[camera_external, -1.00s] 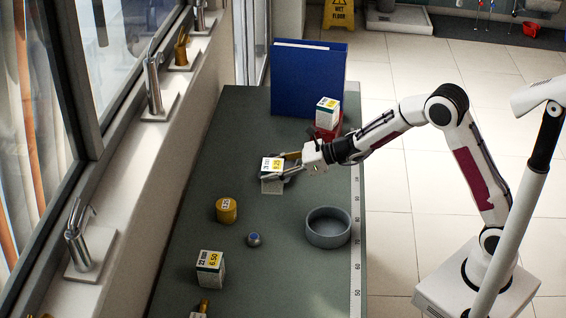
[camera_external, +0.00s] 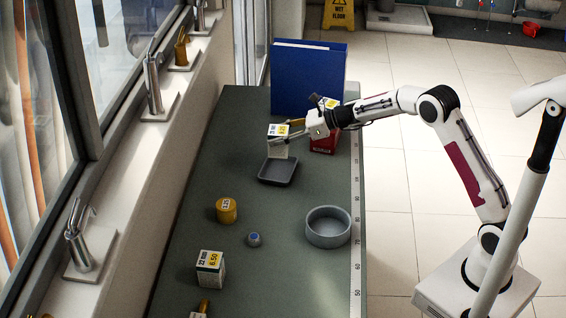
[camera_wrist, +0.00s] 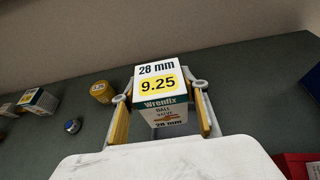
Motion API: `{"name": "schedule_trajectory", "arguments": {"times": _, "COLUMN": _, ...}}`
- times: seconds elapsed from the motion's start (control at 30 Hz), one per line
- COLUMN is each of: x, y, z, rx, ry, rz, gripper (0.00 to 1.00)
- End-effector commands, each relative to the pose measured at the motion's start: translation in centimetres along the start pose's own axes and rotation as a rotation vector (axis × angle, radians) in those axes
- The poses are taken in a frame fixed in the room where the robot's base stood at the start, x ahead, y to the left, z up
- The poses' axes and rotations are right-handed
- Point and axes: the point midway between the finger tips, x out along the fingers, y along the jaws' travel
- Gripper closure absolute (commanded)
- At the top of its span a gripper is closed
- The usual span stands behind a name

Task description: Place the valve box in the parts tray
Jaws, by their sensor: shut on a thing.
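The valve box (camera_external: 279,148), white and green with a yellow 9.25 label, is in my gripper (camera_external: 284,134). My gripper is shut on it, one finger on each side. The wrist view shows the valve box (camera_wrist: 162,90) upright between the yellow-sided fingers (camera_wrist: 160,98). The parts tray (camera_external: 277,172), dark grey, shallow and empty where it shows, lies on the bench. The box appears raised, just above the tray's far edge in the outside view. The exact gap is hard to tell.
A yellow tin (camera_external: 227,211), a small blue-topped piece (camera_external: 254,240), a 6.50 box (camera_external: 210,268) and a round grey bowl (camera_external: 328,227) stand nearer. A blue binder (camera_external: 308,75) and red box (camera_external: 323,145) stand behind. The bench (camera_external: 285,285) is clear between them.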

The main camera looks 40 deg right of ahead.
Motion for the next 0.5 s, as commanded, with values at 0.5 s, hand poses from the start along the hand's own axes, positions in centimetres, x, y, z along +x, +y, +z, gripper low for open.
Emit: {"name": "schedule_trajectory", "arguments": {"times": 0.5, "x": 0.07, "y": 0.37, "z": 1.06, "rx": -0.004, "ry": -0.004, "rz": 0.005, "gripper": 0.92}}
